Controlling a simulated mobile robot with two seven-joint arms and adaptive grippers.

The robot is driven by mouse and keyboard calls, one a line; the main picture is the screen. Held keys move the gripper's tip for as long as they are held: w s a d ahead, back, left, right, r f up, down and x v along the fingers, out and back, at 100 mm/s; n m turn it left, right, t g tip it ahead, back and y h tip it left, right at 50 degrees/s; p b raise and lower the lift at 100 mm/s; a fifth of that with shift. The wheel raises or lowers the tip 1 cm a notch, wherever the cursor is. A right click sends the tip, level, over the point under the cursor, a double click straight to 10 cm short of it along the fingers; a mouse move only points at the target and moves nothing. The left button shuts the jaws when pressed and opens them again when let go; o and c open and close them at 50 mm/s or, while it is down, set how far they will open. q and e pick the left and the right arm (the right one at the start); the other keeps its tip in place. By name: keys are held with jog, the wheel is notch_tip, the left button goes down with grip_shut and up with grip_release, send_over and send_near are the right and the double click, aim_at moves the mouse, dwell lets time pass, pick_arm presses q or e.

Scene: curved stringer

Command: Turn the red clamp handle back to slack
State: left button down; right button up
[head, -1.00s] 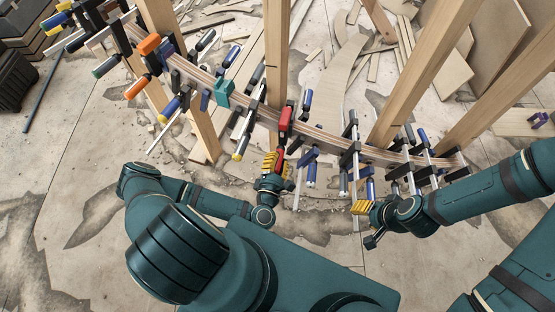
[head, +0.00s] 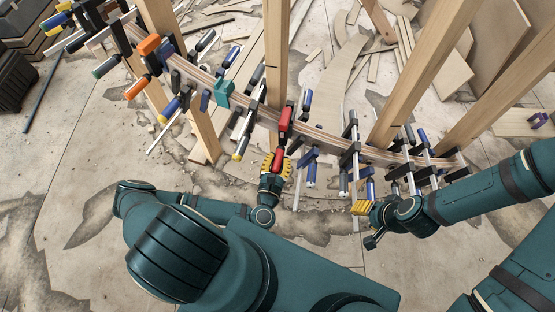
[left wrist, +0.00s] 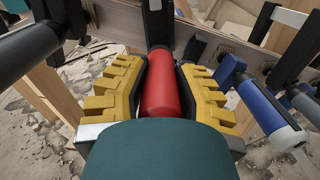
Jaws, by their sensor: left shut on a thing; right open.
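The red clamp handle (left wrist: 161,85) sits between the yellow finger pads of my left gripper (left wrist: 158,95) in the left wrist view. In the head view the red handle (head: 278,157) hangs below the curved wooden stringer (head: 325,140). A second red part of the same clamp (head: 286,117) shows just above it. My left gripper (head: 276,165) is shut on the handle from below. My right gripper (head: 362,200) is open, at the right near the blue-handled clamps, and appears to hold nothing. The handle's lower end is hidden by the gripper.
Clamps with blue handles (head: 311,172) stand close to the right of the red one. A teal block (head: 222,92) and orange-handled clamps (head: 137,88) are on the stringer at the left. Wooden posts (head: 277,60) rise behind. Bare floor (head: 80,160) lies at the left.

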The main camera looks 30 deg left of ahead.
dwell(0.5)
pick_arm(q)
jog(key=c, duration=0.7)
grip_release()
jog(key=shift+s, duration=0.1)
jog(key=v, duration=1.1)
jog(key=shift+s, duration=0.4)
jog(key=shift+d, duration=0.1)
